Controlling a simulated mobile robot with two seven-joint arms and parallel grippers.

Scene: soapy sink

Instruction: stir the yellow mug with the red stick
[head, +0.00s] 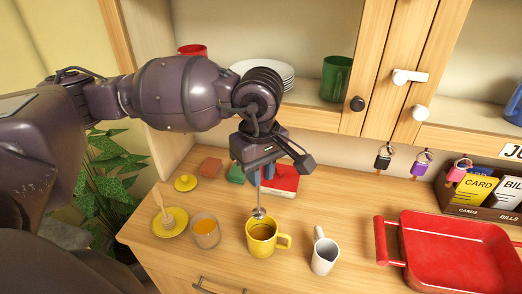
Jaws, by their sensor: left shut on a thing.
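The yellow mug (262,240) stands upright on the wooden counter, its handle to the right, with amber-brown contents showing inside. My left gripper (264,174) is above the mug, pointing down, shut on a thin stick (259,199). The stick looks grey rather than red in this view, and hangs nearly upright. Its rounded lower end is at the mug's far rim; I cannot tell whether it is inside the mug or behind it. My right gripper is not in view.
A glass with orange contents (206,232) and a yellow dish (168,225) are left of the mug. A white pitcher (325,256) and red tray (449,240) are to the right. A red box (285,182) lies behind. Cabinet shelves hang above.

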